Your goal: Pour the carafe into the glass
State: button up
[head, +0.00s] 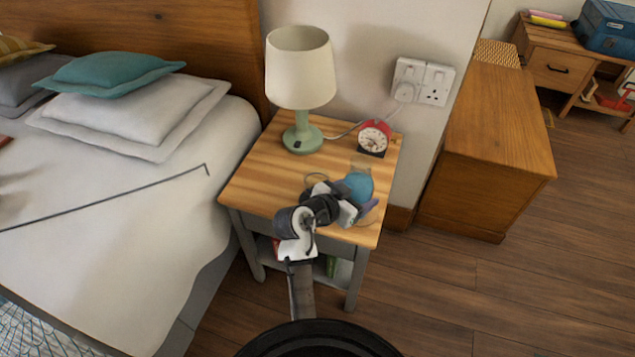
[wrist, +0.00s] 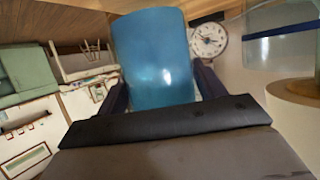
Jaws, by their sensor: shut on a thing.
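The blue carafe (head: 359,187) is between my gripper's fingers (head: 352,200), over the right side of the bedside table (head: 262,178). In the wrist view, the blue body of the carafe (wrist: 155,62) fills the space between the dark fingers (wrist: 160,95). A clear glass (wrist: 285,42) with a blue band shows at the right of that view, apart from the carafe. In the head view, only a thin rim, seemingly the glass (head: 316,178), shows just left of the carafe, partly behind my gripper. The carafe's exact tilt is hard to tell.
A green lamp (head: 302,136) with a cream shade stands at the back left of the table. The table's left front is clear. The bed (head: 160,240) lies left.

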jog(key=shift+s+a+f, duration=0.35)
jog(key=shift+s+f, duration=0.15)
jog(key=shift+f, duration=0.15)
jog(key=shift+r+p, duration=0.2)
jog(key=shift+p, duration=0.1)
